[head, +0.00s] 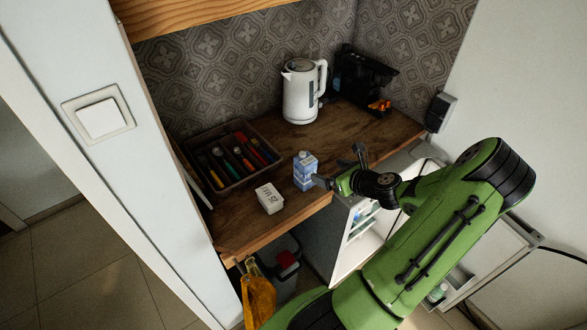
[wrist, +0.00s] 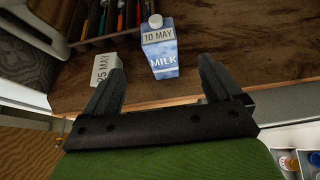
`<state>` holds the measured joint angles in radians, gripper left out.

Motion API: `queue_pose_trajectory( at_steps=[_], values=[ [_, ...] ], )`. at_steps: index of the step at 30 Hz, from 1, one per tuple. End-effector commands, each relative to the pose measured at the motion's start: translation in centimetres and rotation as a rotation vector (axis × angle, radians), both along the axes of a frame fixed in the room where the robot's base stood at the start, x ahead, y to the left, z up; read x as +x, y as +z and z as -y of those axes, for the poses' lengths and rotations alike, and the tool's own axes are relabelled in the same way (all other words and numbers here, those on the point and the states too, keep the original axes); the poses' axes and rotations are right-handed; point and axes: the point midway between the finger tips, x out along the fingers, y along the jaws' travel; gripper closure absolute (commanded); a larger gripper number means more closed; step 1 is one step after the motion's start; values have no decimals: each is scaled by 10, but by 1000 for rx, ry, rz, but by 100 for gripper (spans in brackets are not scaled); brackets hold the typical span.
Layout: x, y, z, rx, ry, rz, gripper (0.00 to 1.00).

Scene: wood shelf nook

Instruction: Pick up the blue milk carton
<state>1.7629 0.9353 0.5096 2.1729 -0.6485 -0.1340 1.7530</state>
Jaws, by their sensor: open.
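The blue milk carton (head: 305,172) stands upright on the wooden counter near its front edge. In the wrist view the carton (wrist: 160,55) shows a white cap, a "10 MAY" label and the word MILK. My gripper (head: 338,168) is open and empty, just right of the carton in the head view. In the wrist view my gripper (wrist: 160,80) has its two fingers spread, with the carton ahead, between the lines of the fingers. Whether a finger touches the carton cannot be told.
A white carton (head: 269,198) marked "MAY" lies left of the blue one; it shows by the left finger in the wrist view (wrist: 106,66). Behind are a cutlery tray (head: 213,143), a white kettle (head: 300,95) and a black machine (head: 362,80).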

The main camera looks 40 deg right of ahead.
Motion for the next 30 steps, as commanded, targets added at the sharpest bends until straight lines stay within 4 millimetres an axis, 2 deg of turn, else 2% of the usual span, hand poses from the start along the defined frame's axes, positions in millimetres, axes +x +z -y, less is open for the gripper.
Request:
queue_pose_trajectory(
  at_steps=[1, 6, 13, 18, 21, 27, 30],
  values=[
    [13, -8, 0, 2, 7, 1, 8],
    [49, -28, 3, 0, 7, 0, 8],
    [76, -42, 7, -1, 5, -2, 8],
    [104, -57, 10, -2, 7, -4, 8],
    [112, -62, 11, -2, 6, -3, 8],
    [112, -62, 11, -3, 5, -4, 8],
    [112, -62, 11, -3, 5, -4, 23]
  ],
)
